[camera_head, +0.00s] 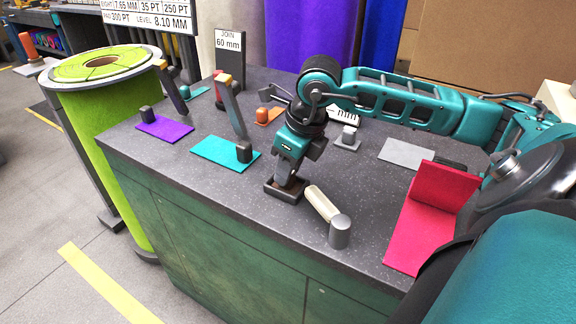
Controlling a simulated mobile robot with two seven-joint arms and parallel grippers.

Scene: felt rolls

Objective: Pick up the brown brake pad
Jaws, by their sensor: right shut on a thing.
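The brown brake pad (273,190) is a small dark brown block on the grey worktop, near its front middle. My right gripper (290,179) comes in from the right and points down onto it. Its fingers are shut on the upper part of the pad and hide some of it. The pad looks to be at the worktop surface; I cannot tell whether there is a gap beneath. My left gripper is not in view.
A cream-handled tool with a grey cylinder head (340,232) lies close to the right. Purple (165,128) and teal (215,153) felt pieces carry small weights at left. Pink felt (428,230) is at right. A green roll (115,150) stands beyond the left edge.

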